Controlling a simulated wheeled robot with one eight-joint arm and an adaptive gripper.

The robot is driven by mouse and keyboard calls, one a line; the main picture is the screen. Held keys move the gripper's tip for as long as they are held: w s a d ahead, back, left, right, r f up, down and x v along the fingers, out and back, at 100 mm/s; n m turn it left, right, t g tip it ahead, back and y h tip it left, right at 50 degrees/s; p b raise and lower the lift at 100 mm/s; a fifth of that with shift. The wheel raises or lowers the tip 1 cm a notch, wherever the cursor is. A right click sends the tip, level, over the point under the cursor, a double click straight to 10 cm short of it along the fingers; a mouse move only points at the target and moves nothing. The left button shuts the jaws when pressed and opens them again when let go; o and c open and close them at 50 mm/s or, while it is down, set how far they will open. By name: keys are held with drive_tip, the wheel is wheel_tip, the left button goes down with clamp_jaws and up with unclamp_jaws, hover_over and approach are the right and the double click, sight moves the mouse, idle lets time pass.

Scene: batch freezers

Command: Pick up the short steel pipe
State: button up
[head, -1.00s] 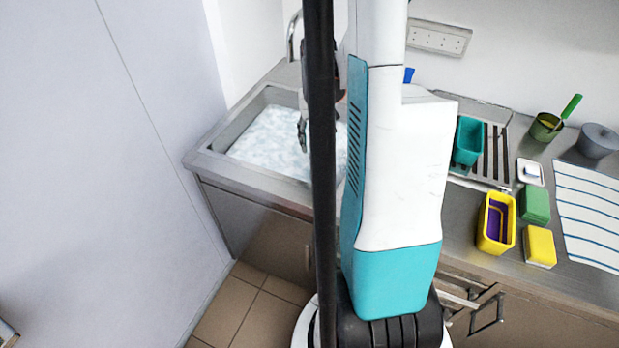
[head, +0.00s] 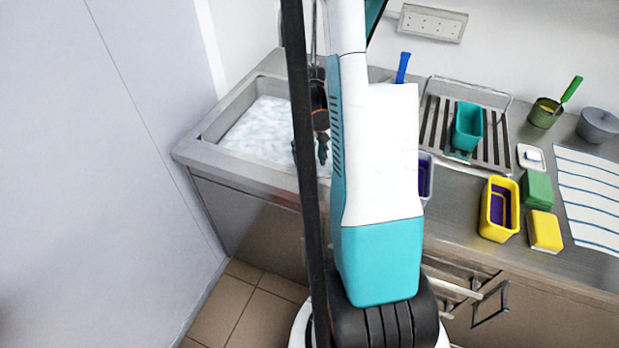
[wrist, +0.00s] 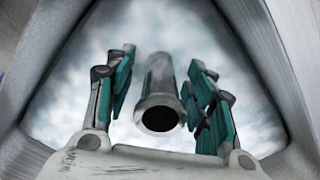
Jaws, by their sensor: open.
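The short steel pipe (wrist: 160,92) shows in the wrist view as a shiny tube with its dark open end towards the camera. It stands out against the foamy water in the sink. My gripper (wrist: 160,98) is open, with one teal-lined finger to the left of the pipe and one to the right. Gaps show between the pipe and both fingers. In the head view my gripper (head: 321,150) hangs over the right part of the sink basin, partly behind a dark pole. The pipe cannot be made out there.
The steel sink (head: 190,152) has raised walls around the foamy water. Right of it are a drying rack (head: 492,150) with a teal tub (head: 467,127), a yellow tub (head: 499,235), sponges (head: 537,190) and a striped cloth (head: 590,200). A pale wall panel (head: 90,200) stands at left.

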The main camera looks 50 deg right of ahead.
drive_tip(key=shift+f, duration=0.85)
drive_tip(key=c, duration=1.1)
drive_tip(key=shift+o, duration=0.2)
drive_tip(key=shift+r, duration=0.15)
